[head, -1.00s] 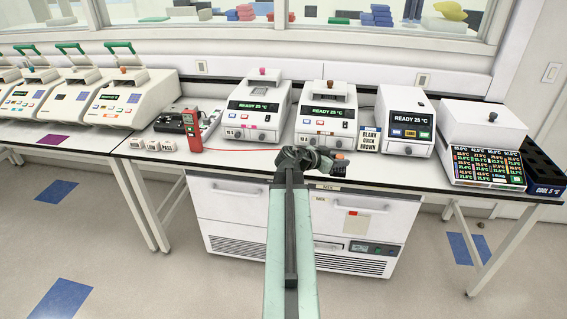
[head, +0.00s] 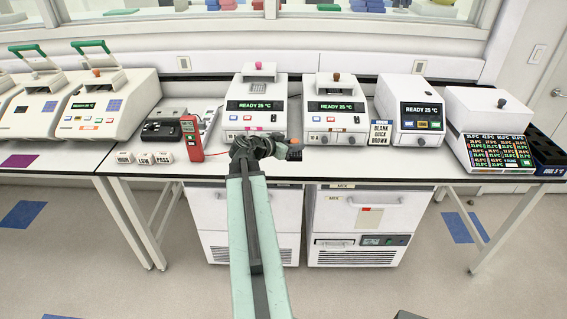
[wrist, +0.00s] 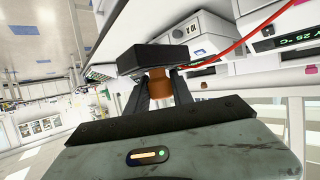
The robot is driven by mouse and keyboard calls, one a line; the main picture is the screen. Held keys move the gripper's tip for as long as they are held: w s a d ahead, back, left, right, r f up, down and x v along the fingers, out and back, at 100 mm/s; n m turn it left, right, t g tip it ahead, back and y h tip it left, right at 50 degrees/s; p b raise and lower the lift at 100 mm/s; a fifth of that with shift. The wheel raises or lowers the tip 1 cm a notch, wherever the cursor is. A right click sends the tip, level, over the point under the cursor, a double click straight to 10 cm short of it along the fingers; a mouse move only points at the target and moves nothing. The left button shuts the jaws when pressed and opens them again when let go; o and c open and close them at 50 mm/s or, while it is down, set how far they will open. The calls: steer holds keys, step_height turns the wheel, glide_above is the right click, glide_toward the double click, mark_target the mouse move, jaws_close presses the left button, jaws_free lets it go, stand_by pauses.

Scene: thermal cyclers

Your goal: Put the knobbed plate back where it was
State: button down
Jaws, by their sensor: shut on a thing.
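My gripper (wrist: 160,84) is shut on the orange-brown knob (wrist: 158,88) of the knobbed plate. In the wrist view, the plate's dark, flat body (wrist: 154,56) lies beyond the fingertips. The plate's dark body is small there and partly hidden by my gripper. Behind it stand two white READY 25 °C cyclers, the left one (head: 240,118) with a pink knob on top and the right one (head: 348,124) with a brown knob.
A third READY cycler (head: 416,124) and a white box with a colourful screen (head: 496,146) stand to the right. A red handheld device (head: 192,140) and small white labelled blocks (head: 145,158) stand at left. White undercounter units (head: 360,225) are below the bench.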

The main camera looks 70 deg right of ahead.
steer(key=w+a+f+b, duration=0.3)
steer(key=w+f+b, duration=0.3)
steer(key=f+b, duration=0.5)
steer(key=d, duration=0.5)
steer(key=s+d+b, duration=0.1)
steer(key=d, duration=0.3)
steer(key=d+f, duration=0.1)
steer(key=d, duration=0.4)
steer(key=shift+s+d+f, duration=0.1)
steer(key=shift+s+d, duration=0.05)
steer(key=shift+d, duration=0.2)
steer(key=f+b, duration=0.2)
steer(key=b, duration=0.1)
steer(key=f+b, duration=0.1)
steer(key=f, duration=0.1)
steer(key=shift+d, duration=0.3)
steer(key=shift+r, duration=0.25)
steer(key=shift+f, duration=0.15)
steer(key=c, duration=1.1)
jaws_free()
